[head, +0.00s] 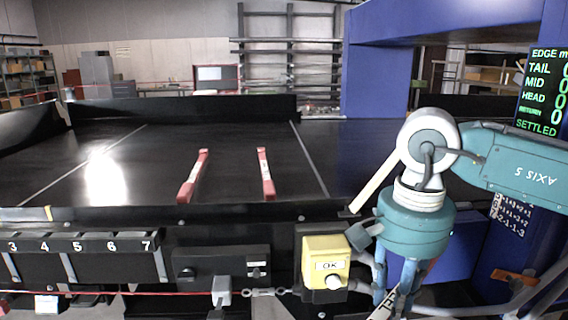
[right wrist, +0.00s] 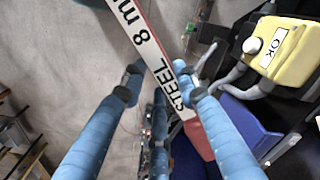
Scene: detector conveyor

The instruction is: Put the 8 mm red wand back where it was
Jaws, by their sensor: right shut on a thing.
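The wand in my right gripper is a white bar (right wrist: 156,50) printed "8 mm" and "STEEL", with a red end (right wrist: 199,140) in the right wrist view. My right gripper (right wrist: 160,82) is shut on it, the blue fingers on either side of the bar. In the head view my right gripper (head: 396,290) points down in front of the conveyor's near edge, right of the yellow OK box; only a short piece of the wand shows there. My left gripper is not in view. A rack numbered 3 to 7 (head: 84,235) is at the lower left.
Two red bars with white marks (head: 193,176) (head: 266,172) are on the black conveyor belt (head: 240,150). The yellow OK box (head: 326,250) stands close left of my right gripper. A screen (head: 543,95) at right reads "SETTLED". A blue frame (head: 375,75) rises behind.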

